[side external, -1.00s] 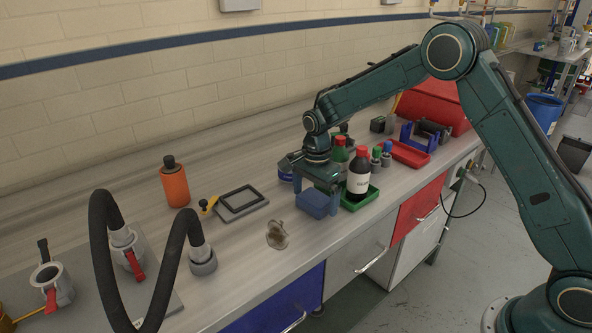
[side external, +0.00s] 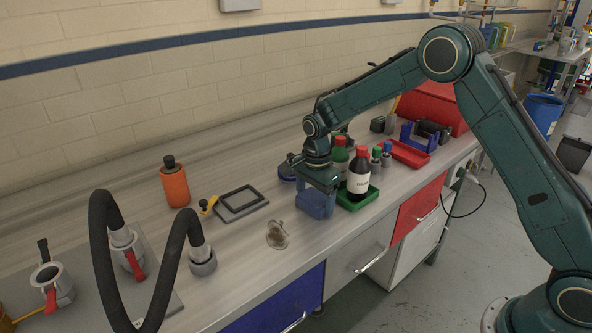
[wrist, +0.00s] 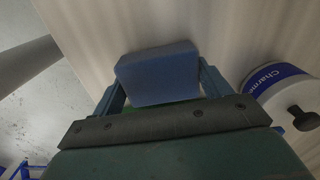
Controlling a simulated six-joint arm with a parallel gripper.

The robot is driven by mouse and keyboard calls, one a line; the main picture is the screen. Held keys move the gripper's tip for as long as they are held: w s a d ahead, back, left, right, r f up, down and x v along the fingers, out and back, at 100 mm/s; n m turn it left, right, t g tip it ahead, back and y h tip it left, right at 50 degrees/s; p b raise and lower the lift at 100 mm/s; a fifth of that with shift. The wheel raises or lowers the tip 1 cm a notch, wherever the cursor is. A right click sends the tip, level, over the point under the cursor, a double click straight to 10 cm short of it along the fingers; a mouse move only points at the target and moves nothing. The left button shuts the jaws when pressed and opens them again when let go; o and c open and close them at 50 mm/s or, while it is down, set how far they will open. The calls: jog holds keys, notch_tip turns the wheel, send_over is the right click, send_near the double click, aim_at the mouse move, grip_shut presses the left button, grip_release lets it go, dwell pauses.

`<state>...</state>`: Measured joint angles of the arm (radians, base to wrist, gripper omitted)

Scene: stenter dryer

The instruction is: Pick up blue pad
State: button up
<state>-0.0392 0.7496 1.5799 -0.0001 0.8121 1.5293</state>
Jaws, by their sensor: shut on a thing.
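The blue pad (side external: 312,204) is a small block on the bench, left of the green tray. My gripper (side external: 317,200) points down over it with a finger on each side. In the wrist view the pad (wrist: 158,74) sits between my two fingers (wrist: 160,90), which are shut on it. I cannot tell whether its underside still touches the bench.
A green tray (side external: 371,195) holding a dark bottle with a red cap (side external: 359,172) stands close on the right. A white and blue labelled container (wrist: 275,88) is beside the gripper. A glass piece (side external: 277,235) lies front left. An orange bottle (side external: 175,184) stands farther left.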

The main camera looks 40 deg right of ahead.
aim_at(315, 197)
jog(key=shift+r, duration=0.1)
notch_tip(315, 197, up, 20)
dwell(0.8)
dwell(0.3)
jog(key=o, duration=0.4)
jog(key=c, duration=0.3)
jog(key=w+a+f+n, duration=0.1)
jog(key=a+f+n, duration=0.2)
jog(key=a+f, duration=0.1)
jog(key=w+a+f+n, duration=0.1)
jog(key=a+f+n, duration=0.2)
jog(key=a+f, duration=0.1)
jog(key=w+a+f+n, duration=0.2)
jog(key=a+f+n, duration=0.1)
jog(key=a+f, duration=0.1)
jog(key=shift+a+f, duration=0.2)
jog(key=shift+a, duration=0.3)
